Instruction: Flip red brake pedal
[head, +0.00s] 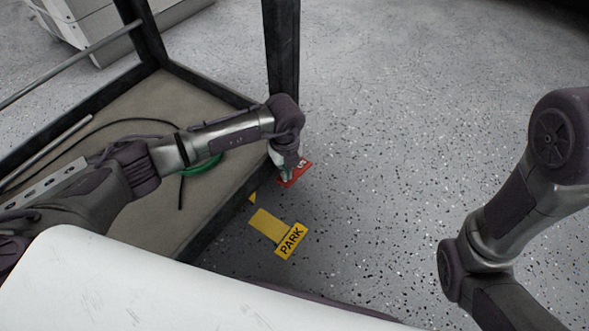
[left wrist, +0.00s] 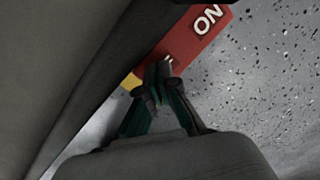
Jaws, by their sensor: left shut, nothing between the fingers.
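The red brake pedal (head: 297,174) sticks out beside the cart's lower edge in the head view, partly hidden by my left gripper. In the left wrist view the red pedal (left wrist: 196,42) shows the white letters "ON" at its upper right. My left gripper (left wrist: 162,70) is shut and empty, its fingertips over the pedal's lower edge; I cannot tell whether they touch it. In the head view the left gripper (head: 284,172) points down at the pedal. A yellow pedal marked "PARK" (head: 290,241) sits nearer to me. My right gripper is out of view.
The cart's lower shelf (head: 140,125) with its dark frame and posts stands at the left, with a green ring-shaped item (head: 203,166) and a dark cable on it. The speckled floor (head: 400,120) to the right is clear.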

